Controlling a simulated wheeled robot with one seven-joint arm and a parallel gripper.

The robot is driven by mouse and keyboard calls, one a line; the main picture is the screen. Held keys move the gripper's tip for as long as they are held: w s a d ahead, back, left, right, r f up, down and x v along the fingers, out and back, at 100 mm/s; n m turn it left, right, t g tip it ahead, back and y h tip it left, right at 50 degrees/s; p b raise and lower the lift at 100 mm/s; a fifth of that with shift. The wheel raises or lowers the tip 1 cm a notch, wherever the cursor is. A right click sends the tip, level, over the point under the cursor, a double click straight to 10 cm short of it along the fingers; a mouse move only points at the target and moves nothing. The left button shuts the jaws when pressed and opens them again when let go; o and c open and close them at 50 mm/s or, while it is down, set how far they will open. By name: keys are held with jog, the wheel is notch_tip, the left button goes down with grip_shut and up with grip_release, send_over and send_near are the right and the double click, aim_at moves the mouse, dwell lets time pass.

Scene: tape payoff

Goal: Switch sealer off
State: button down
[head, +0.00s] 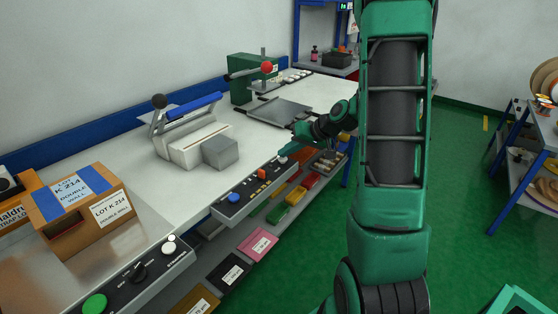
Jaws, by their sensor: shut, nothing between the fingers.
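The sealer appears to be the white bench device with a blue handle (193,106) raised on its arm, with a grey block (220,152) beside it. Below it, on the bench's front edge, is a grey control panel (247,191) with a blue button (233,197), an orange switch (262,174) and a pale control at its far end. My gripper (285,156) is small in the picture, at or just above that far end. It is shut and empty. Whether it touches the panel cannot be told. The orange switch's position is too small to read.
A nearer panel (125,287) carries a green button, a black knob by "OFF" lettering and a white knob. A cardboard box (83,210) stands at left. A green press (250,78) and a dark plate (280,111) are farther back. Coloured bins (279,213) sit below the bench.

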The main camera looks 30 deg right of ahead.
aim_at(286, 159)
jog(key=shift+f, duration=0.25)
dwell(0.3)
jog(key=shift+r, duration=0.7)
notch_tip(286, 159, up, 6)
dwell(0.9)
dwell(0.3)
